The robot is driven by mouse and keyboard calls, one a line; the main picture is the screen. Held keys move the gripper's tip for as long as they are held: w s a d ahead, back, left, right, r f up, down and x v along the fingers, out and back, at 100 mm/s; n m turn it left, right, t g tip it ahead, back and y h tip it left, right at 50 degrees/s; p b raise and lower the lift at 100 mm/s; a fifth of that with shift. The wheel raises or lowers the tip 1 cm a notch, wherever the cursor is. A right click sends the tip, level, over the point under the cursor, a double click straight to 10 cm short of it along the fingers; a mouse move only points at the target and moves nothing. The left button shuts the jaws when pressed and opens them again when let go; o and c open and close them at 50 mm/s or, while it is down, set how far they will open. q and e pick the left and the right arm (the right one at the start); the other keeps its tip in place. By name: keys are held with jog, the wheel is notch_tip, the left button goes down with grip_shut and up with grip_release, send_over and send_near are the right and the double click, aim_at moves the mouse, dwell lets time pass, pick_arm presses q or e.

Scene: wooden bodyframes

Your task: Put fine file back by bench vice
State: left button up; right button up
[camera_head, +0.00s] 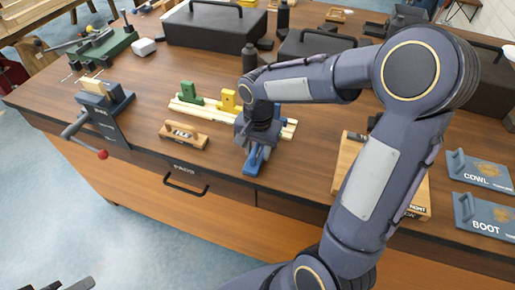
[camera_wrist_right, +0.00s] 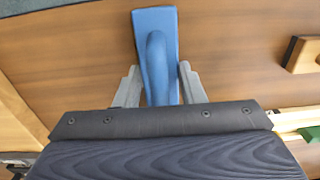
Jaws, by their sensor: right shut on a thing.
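My right gripper (camera_head: 257,146) points down over the front part of the bench, shut on a blue handled tool (camera_head: 254,162). In the right wrist view the two grey fingers (camera_wrist_right: 158,88) close on the raised handle of this blue tool (camera_wrist_right: 155,22). No lettering shows on it, so I cannot tell whether it is the fine file. The bench vice (camera_head: 103,103), dark blue with a red-ended lever, is at the bench's left front edge, well left of the gripper. Dark pieces at the bottom left, probably my left gripper (camera_head: 62,286), are mostly cut off.
A wooden handled block (camera_head: 184,136) lies between vice and gripper. Green (camera_head: 189,94) and yellow (camera_head: 229,101) pieces stand on pale strips (camera_head: 205,110) behind. A wooden box (camera_head: 348,162) and blue COWL (camera_head: 480,172) and BOOT (camera_head: 488,215) plates are at the right. Dark cases (camera_head: 215,28) stand behind.

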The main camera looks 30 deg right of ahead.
jog(key=shift+f, duration=0.15)
jog(key=o, duration=1)
jog(key=shift+o, duration=0.2)
notch_tip(320, 180, up, 12)
jog(key=shift+s+r+p, duration=0.1)
jog(key=shift+p, duration=0.2)
jog(key=s+a+f+n+t+y, duration=0.1)
jog(key=s+n, duration=0.3)
jog(key=s, duration=0.4)
jog(key=s+a+f+n+t+y, duration=0.2)
jog(key=s+a+f+n+t, duration=0.1)
jog(key=s, duration=0.5)
jog(key=shift+s+n+t+y, duration=0.3)
jog(key=shift+s+n+t, duration=0.1)
jog(key=shift+n+t, duration=0.3)
